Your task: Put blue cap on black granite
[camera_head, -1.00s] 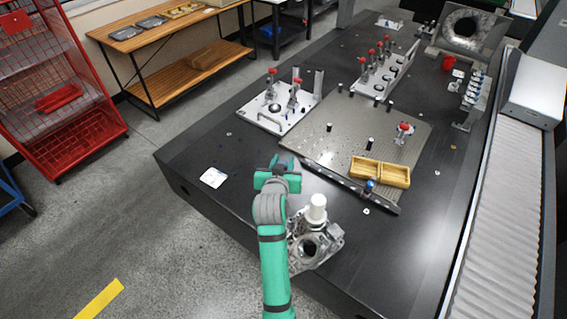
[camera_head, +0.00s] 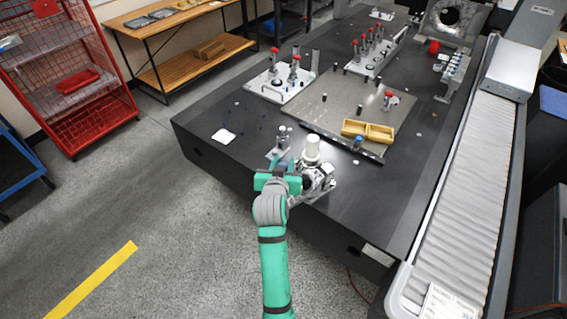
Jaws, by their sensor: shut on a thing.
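The black granite (camera_head: 375,205) is the large dark slab across the middle, with fixtures on it. My gripper (camera_head: 279,164) is at the slab's near edge, beside a grey metal casting (camera_head: 320,184) and in front of a small grey fixture (camera_head: 284,140). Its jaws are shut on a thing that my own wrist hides. I see no blue cap for sure in the jaws. A small blue-topped piece (camera_head: 358,141) stands by the dark bar at the front of the perforated plate; I cannot tell whether it is the cap.
A white cylinder (camera_head: 312,147) stands at the casting. A yellow tray (camera_head: 368,131) sits on the perforated plate (camera_head: 330,105).

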